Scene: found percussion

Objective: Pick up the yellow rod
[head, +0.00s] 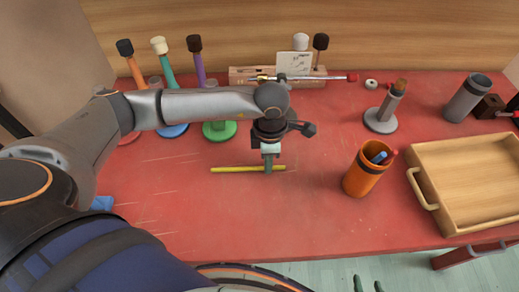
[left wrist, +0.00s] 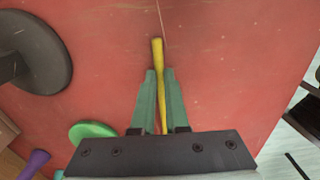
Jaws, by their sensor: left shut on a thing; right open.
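The yellow rod (head: 232,169) lies roughly left to right on the red table in the head view. In the left wrist view the yellow rod (left wrist: 158,58) runs up between the green fingers and out past their tips. My left gripper (head: 268,168) points down at the rod, right of its middle, and is shut on it; in the left wrist view my left gripper (left wrist: 160,78) has a finger on each side of the rod. I cannot tell whether the rod is clear of the table. My right gripper (head: 367,286) shows only its green fingertips at the bottom edge, apart and empty.
An orange cup (head: 363,172) with sticks stands right of the left gripper. A wooden tray (head: 432,197) lies further right. Coloured mallets on stands and a wooden block (head: 238,77) line the back. The red table (head: 190,215) is clear in front of the rod.

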